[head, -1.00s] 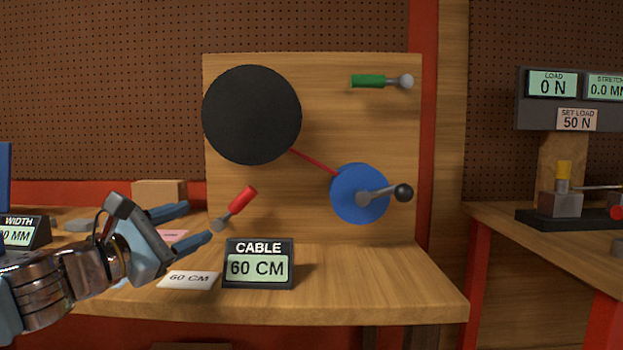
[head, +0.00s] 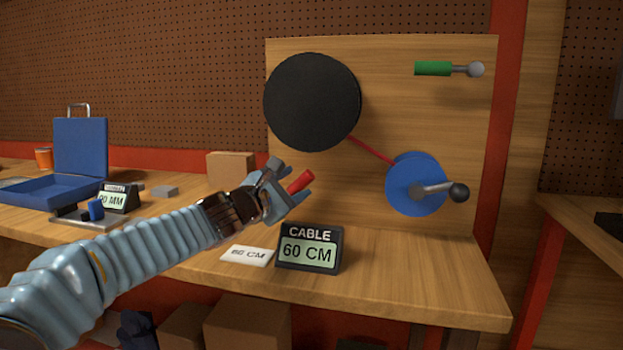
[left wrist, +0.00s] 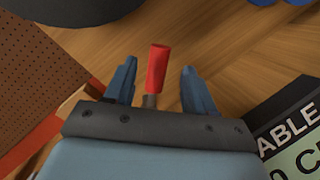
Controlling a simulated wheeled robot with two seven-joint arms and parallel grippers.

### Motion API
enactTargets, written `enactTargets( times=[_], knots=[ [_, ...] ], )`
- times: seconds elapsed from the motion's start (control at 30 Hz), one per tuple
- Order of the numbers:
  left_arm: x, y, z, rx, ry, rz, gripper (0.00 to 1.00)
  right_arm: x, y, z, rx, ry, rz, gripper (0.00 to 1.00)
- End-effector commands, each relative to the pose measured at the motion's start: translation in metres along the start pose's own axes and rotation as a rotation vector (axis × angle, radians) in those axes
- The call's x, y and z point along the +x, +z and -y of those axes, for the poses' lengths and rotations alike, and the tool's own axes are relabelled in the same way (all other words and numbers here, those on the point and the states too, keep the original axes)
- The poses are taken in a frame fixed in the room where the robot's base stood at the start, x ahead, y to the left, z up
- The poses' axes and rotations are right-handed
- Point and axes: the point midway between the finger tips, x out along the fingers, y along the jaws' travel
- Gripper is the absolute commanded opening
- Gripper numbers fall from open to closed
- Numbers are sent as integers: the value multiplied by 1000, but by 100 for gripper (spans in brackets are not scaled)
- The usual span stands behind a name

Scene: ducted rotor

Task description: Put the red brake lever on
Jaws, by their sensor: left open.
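The red brake lever (head: 301,182) is on the lower left of the upright wooden board (head: 460,130), its red grip tilted up to the right. My left gripper (head: 293,187) is open at the lever. In the left wrist view, the red grip (left wrist: 158,68) stands between the two open blue fingers (left wrist: 155,85), with gaps on both sides. The lever's grey lower stem is partly hidden by the gripper body. My right gripper is not in view.
The board also carries a black disc (head: 312,102), a red line to a blue crank wheel (head: 410,197), and a green lever (head: 433,68). A CABLE 60 CM display (head: 309,248) and a white card (head: 246,256) lie just below my gripper. A blue case (head: 80,150) is at left.

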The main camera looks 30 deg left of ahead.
Motion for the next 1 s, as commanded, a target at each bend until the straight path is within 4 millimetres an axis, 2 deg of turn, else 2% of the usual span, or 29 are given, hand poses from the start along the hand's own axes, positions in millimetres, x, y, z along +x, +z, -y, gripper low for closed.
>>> enactTargets(
  times=[0.1, 0.3, 0.43, 0.7, 1.0],
  knots=[
    [27, 0, 0, -2, -2, 0, 55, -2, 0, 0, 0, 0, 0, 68],
    [55, 1, 0, -1, -1, 0, 55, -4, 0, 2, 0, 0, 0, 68],
    [62, 1, 0, -1, 0, 1, 55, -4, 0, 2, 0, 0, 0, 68],
    [64, 1, 0, -1, 0, 1, 55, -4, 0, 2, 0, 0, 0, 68],
    [63, 1, 0, -1, 0, 1, 9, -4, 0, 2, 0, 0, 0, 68]
  ],
)
